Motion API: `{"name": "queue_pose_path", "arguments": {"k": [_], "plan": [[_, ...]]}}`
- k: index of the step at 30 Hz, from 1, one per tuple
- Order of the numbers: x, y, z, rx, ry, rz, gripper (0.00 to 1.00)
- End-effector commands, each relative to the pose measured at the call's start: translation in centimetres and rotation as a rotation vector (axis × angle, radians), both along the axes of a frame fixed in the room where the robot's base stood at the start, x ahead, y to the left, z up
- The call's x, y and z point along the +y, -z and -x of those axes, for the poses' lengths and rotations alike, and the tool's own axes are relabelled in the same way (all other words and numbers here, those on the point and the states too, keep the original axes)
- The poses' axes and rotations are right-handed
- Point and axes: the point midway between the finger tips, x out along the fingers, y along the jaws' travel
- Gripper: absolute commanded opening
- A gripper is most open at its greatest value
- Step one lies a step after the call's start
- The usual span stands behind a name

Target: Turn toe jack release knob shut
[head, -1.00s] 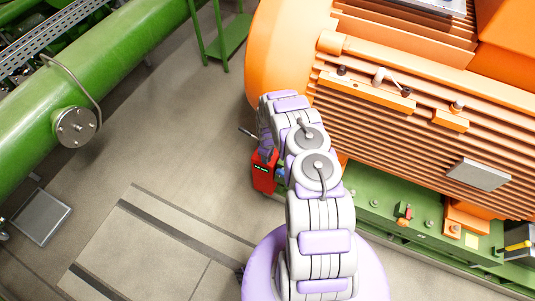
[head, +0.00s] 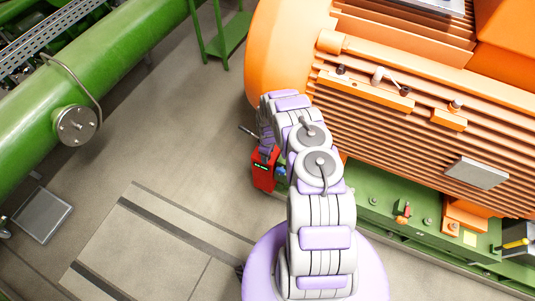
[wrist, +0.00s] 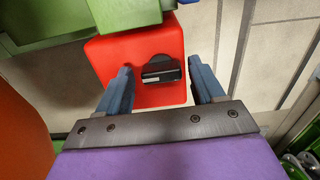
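The red toe jack (head: 264,169) stands on the floor beside the green base of the orange machine, partly hidden by my arm in the head view. In the wrist view its red face (wrist: 112,57) fills the upper middle. A black release knob (wrist: 160,71) with a pale mark sits on that face. My gripper (wrist: 162,78) is open, with one blue finger on each side of the knob. Both fingers look apart from the knob, and nothing is held. In the head view the gripper is mostly hidden behind my arm.
A green block (wrist: 90,15) crosses the top left of the wrist view by the jack. The orange machine (head: 400,110) and its green base (head: 375,205) stand to the right. A green pipe (head: 100,75) lies at left. Floor (head: 180,150) is clear between.

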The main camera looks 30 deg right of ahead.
Motion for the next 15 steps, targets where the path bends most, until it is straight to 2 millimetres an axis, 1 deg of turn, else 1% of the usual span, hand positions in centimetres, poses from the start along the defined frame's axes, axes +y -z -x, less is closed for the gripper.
{"name": "queue_pose_path", "arguments": {"k": [9, 11, 15], "plan": [[0.0, -0.1, 0.0, 0.001, 0.000, -0.001, 0.72], [0.0, -0.4, 0.0, 0.000, 0.000, 0.000, 0.72], [0.0, -1.9, -0.1, -0.001, 0.000, 0.000, 0.72]]}}
